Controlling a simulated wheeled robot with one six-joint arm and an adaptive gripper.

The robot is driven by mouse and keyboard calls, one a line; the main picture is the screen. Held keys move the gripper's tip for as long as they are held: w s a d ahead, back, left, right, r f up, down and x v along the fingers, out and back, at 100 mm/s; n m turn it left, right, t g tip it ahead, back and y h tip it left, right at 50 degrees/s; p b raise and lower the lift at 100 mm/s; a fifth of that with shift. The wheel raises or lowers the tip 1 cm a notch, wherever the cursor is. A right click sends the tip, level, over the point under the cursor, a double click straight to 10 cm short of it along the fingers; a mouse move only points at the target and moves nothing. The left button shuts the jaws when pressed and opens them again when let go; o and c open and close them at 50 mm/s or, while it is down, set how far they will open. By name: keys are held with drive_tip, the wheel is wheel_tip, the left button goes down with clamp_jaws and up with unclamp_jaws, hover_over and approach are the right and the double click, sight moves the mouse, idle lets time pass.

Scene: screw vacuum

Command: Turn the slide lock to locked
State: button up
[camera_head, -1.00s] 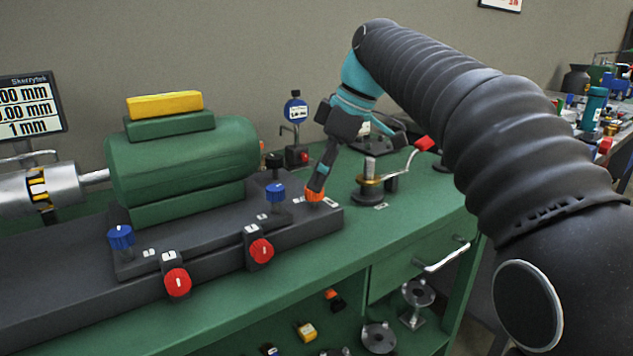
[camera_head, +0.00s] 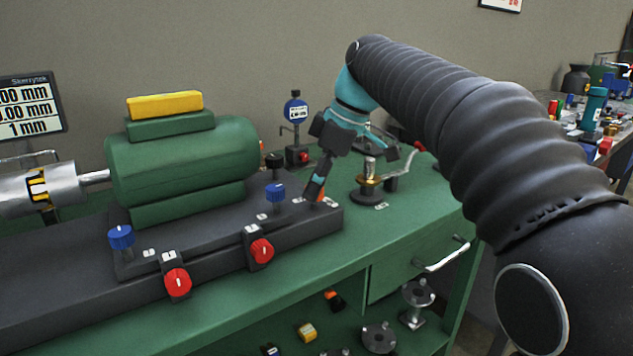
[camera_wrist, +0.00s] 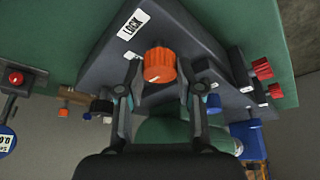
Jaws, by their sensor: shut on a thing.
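The slide lock is an orange ribbed knob (camera_wrist: 159,65) on the dark base plate, with a white LOCK label (camera_wrist: 134,24) beside it in the wrist view. In the head view only a little of the orange knob (camera_head: 321,193) shows at the right end of the base, mostly hidden by my fingers. My gripper (camera_wrist: 161,71) has one finger on each side of the knob and is shut on it. In the head view my gripper (camera_head: 317,186) reaches down to the base from above, tilted. The knob's exact turn angle cannot be told.
A green motor (camera_head: 185,160) stands on the base to the left. Blue knobs (camera_head: 275,193) and red knobs (camera_head: 261,251) are close by. A crank with a brass part (camera_head: 369,181) stands on the green bench to the right. A blue dial gauge (camera_head: 296,110) stands behind.

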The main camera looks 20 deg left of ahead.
drive_tip(key=m+t, duration=0.2)
drive_tip(key=m, duration=0.2)
drive_tip(key=shift+s+m, duration=0.15)
drive_tip(key=shift+m, duration=0.25)
drive_tip(key=m+t+h, duration=0.1)
drive_tip(key=m, duration=0.3)
drive_tip(key=shift+s+a, duration=0.1)
drive_tip(key=m+h, duration=0.1)
drive_tip(key=m, duration=0.1)
drive_tip(key=m+t, duration=0.1)
drive_tip(key=m, duration=0.2)
drive_tip(key=shift+a+h, duration=0.1)
drive_tip(key=shift+h, duration=0.3)
drive_tip(key=shift+m+t+h, duration=0.4)
drive_tip(key=shift+m+h, duration=0.3)
drive_tip(key=shift+m, duration=1.2)
drive_tip(key=shift+f, duration=0.1)
drive_tip(key=o, duration=1.2)
drive_tip(key=shift+c, duration=0.2)
